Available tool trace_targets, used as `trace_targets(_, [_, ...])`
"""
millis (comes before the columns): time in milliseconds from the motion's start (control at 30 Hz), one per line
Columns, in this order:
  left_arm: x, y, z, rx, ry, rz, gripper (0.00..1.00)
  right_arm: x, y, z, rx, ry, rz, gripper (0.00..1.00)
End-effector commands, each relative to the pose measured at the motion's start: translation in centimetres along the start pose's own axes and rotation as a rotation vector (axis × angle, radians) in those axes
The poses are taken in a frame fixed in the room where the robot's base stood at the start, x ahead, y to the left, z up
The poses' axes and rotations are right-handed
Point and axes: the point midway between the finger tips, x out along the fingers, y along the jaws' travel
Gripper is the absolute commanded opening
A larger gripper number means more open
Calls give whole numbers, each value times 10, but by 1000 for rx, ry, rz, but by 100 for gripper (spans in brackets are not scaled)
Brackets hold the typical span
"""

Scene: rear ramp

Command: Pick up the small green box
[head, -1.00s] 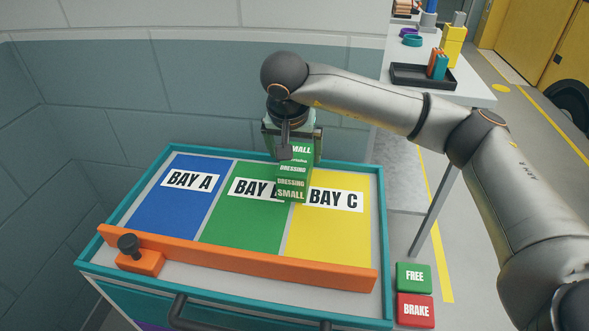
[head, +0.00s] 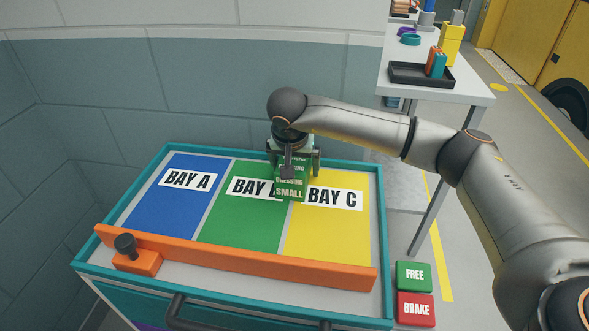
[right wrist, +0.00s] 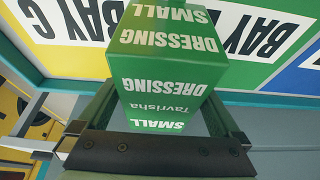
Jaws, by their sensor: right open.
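The small green box (head: 291,193), labelled SMALL DRESSING, stands upright on the cart top at the border of the green BAY B panel (head: 232,222) and the yellow BAY C panel (head: 328,228). My right gripper (head: 293,169) is over the box from above, its jaws open on either side of the box's upper part. In the right wrist view, the green box (right wrist: 168,75) lies between the two fingers; I cannot tell whether either touches it. The gripper hides part of the box in the head view. My left gripper is not in view.
The cart top has a raised teal rim (head: 381,235) and an orange bar (head: 235,261) along its front. Green FREE (head: 414,276) and red BRAKE (head: 415,309) buttons sit at the right. A white table (head: 472,88) with a black tray (head: 421,76) stands behind. The blue BAY A panel (head: 172,205) is clear.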

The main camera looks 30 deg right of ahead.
Motion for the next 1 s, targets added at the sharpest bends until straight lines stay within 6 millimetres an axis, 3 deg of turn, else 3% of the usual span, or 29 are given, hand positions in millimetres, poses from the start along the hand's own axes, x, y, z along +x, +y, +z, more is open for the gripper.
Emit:
trace_targets(700, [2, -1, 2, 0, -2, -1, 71, 4, 0, 2, 1, 0, 0, 100])
trace_targets(1000, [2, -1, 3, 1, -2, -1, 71, 4, 0, 2, 1, 0, 0, 67])
